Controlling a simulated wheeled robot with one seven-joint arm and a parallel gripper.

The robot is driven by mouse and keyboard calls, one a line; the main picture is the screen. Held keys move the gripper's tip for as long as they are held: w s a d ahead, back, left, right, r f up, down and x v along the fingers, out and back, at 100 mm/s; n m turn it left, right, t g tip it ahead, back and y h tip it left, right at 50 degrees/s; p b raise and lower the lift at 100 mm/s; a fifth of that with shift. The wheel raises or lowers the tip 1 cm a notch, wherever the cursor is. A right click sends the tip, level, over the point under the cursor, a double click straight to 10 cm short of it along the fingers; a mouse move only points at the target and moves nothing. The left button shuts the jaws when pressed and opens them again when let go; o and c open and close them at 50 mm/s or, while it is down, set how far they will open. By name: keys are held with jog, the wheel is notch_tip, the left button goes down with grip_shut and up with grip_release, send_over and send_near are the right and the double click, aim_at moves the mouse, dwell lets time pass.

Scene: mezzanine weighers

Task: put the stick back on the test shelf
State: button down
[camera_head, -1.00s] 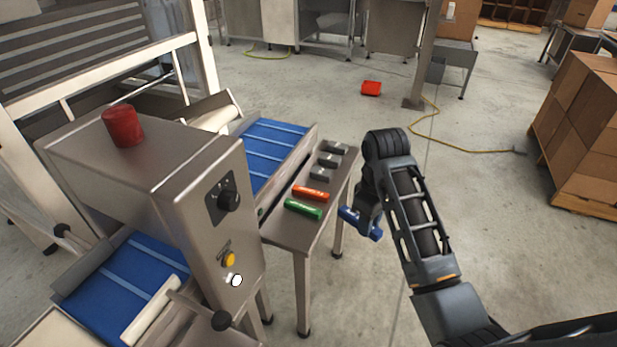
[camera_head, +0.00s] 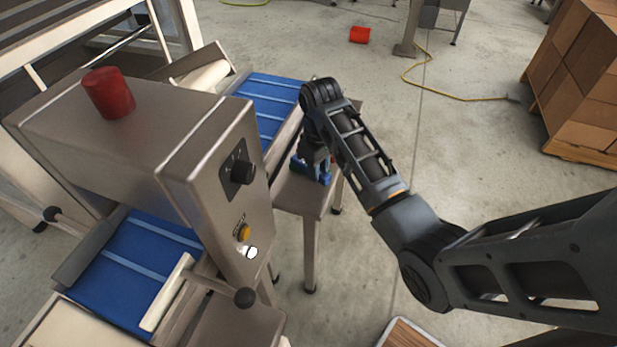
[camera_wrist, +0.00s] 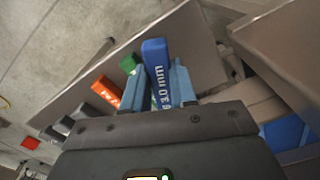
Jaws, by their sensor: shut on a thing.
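My gripper (camera_wrist: 160,84) is shut on a blue stick (camera_wrist: 155,55) with white lettering; in the wrist view the stick stands out between the two fingers. In the head view my gripper (camera_head: 314,166) is over the narrow steel test shelf (camera_head: 299,196) beside the machine, and a little of the blue stick (camera_head: 325,178) shows. I cannot tell whether the stick touches the shelf. In the wrist view the shelf (camera_wrist: 201,50) also bears a green stick (camera_wrist: 127,65) and an orange stick (camera_wrist: 104,92), next to the blue one. My arm hides most of these in the head view.
The steel weigher housing (camera_head: 215,190) with a red beacon (camera_head: 108,92) and a black knob stands left of the shelf. A blue belt (camera_head: 262,108) runs along the shelf. Boxes (camera_head: 577,75) stand on a pallet at right.

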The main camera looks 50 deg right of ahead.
aim_at(308, 189)
jog(key=shift+w+a+f, duration=0.25)
jog(key=shift+w+f, duration=0.2)
jog(key=shift+w, duration=0.15)
jog(key=shift+w+a+f, duration=0.25)
jog(key=shift+w+f, duration=0.15)
jog(key=shift+w, duration=0.15)
jog(key=shift+f, duration=1.95)
jog(key=c, duration=0.9)
grip_release()
jog(key=shift+f, duration=0.1)
